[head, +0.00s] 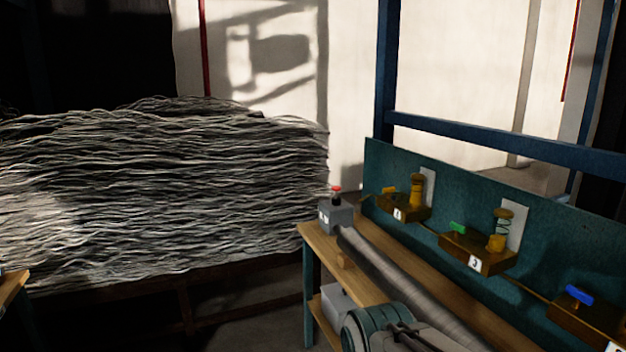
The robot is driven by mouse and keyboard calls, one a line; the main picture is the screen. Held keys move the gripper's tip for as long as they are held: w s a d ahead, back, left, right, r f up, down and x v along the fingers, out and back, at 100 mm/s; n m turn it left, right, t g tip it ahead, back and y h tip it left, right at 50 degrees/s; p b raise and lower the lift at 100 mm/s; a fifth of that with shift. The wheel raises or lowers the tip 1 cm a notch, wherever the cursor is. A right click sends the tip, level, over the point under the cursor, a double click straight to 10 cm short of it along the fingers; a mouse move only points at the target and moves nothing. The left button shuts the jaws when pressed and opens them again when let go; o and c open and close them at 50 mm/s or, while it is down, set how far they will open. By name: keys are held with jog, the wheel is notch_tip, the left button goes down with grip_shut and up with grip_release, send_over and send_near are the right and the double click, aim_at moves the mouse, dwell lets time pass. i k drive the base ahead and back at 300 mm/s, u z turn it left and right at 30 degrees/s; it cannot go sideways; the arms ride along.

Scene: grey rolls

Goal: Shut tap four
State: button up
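Taps on brown blocks stand in a row along the teal back panel (450,205) of the bench. The far one has a yellow handle (389,191); its white label is too small to read surely. The middle one has a green handle (458,228) and a label that reads 3. The near one has a blue handle (579,295); its label is cut off at the bottom right corner. I cannot tell a number four on any label. Part of my arm shows at the bottom, but my gripper is not in view.
A grey box with a red button (337,189) stands at the wooden bench's (318,243) far left end. A large stack of grey wavy material (160,190) fills the left. A blue frame (500,136) rises behind the panel.

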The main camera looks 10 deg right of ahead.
aim_at(389, 190)
jog(key=u, duration=0.4)
jog(key=i, duration=1.2)
jog(key=z, duration=0.7)
jog(key=i, duration=0.85)
jog(key=z, duration=0.65)
